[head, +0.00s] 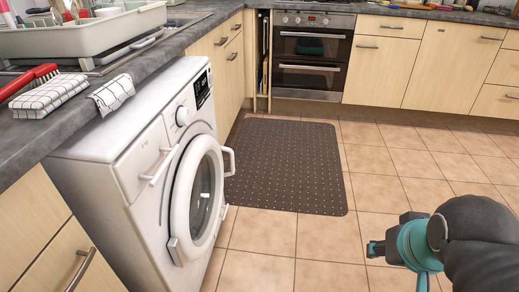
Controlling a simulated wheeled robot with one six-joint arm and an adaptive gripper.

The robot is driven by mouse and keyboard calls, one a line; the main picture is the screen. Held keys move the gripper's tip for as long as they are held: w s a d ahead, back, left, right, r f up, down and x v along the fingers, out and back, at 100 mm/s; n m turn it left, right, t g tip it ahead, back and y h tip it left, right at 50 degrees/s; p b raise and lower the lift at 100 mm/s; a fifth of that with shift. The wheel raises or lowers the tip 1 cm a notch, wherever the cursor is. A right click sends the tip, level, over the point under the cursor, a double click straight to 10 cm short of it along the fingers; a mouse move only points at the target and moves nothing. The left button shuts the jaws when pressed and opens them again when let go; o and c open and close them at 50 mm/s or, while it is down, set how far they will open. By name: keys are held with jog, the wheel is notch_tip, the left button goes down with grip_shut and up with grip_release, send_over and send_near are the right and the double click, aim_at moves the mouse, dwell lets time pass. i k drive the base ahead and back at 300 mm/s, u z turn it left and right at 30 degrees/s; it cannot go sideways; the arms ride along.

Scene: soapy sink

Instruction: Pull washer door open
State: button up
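The white washer (120,210) stands under the dark counter at the left, with its front facing right. Its round door (194,196) has a white rim, dark glass and a white handle (230,161) sticking out on the far side. The door looks shut or nearly so; I cannot tell if there is a small gap. My gripper (373,249) is at the lower right, above the tiled floor and well apart from the door and its handle. It points left. No object shows at its tips, but its finger opening is not clear.
A dark dotted mat (285,165) lies on the tiled floor beyond the washer. An oven (311,52) and wooden cabinets (385,70) line the back. A dish rack (85,35), cloths and a red brush (35,78) are on the counter. Floor between washer and gripper is clear.

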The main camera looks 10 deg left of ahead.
aim_at(183, 248)
jog(key=u, duration=0.05)
jog(key=i, duration=0.7)
jog(key=u, duration=0.8)
jog(key=i, duration=0.5)
jog(key=u, duration=0.45)
